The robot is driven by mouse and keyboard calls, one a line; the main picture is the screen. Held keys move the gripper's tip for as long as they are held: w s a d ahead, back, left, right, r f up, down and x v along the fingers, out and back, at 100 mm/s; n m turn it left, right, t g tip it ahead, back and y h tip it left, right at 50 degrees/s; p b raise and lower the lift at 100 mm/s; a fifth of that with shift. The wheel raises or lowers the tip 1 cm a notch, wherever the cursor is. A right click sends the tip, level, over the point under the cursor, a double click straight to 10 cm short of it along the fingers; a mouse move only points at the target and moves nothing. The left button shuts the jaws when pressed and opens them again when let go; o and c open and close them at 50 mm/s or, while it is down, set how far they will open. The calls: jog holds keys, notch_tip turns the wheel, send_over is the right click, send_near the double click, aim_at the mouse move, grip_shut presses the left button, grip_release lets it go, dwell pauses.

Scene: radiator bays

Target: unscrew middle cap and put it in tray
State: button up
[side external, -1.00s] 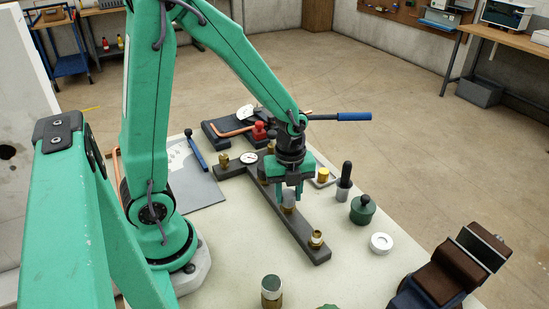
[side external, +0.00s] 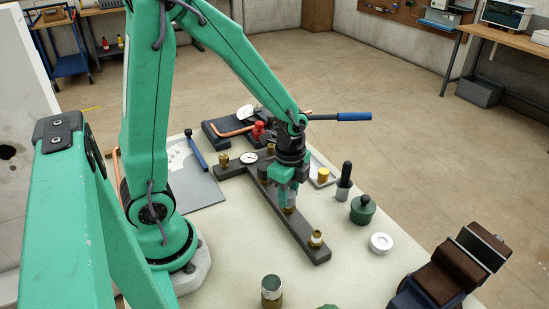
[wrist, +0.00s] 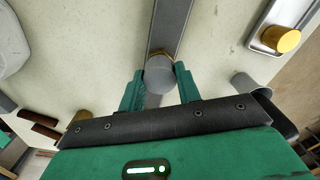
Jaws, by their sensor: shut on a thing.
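My gripper (side external: 288,196) is over the middle of a dark grey bar (side external: 303,235), pointing down. It is shut on the grey middle cap, which is mostly hidden by the fingers in the side view. In the wrist view the round grey cap (wrist: 160,75) sits between the two green fingers (wrist: 160,90), with a brass edge (wrist: 160,53) showing just behind it. I cannot tell whether the cap is still threaded on. The small grey tray (wrist: 290,12) lies to the right of the bar, with a yellow cap (wrist: 281,39) in it. The tray also shows in the side view (side external: 316,162).
Right of the bar stand a black-handled tool (side external: 344,178), a green pot (side external: 362,209) and a white ring (side external: 381,243).

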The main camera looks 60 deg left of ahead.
jog(key=n, duration=0.6)
jog(key=shift+n, duration=0.3)
jog(key=n, duration=0.6)
jog(key=shift+n, duration=0.4)
jog(key=shift+r, duration=0.2)
jog(key=shift+r, duration=2.35)
jog(key=shift+w, duration=0.1)
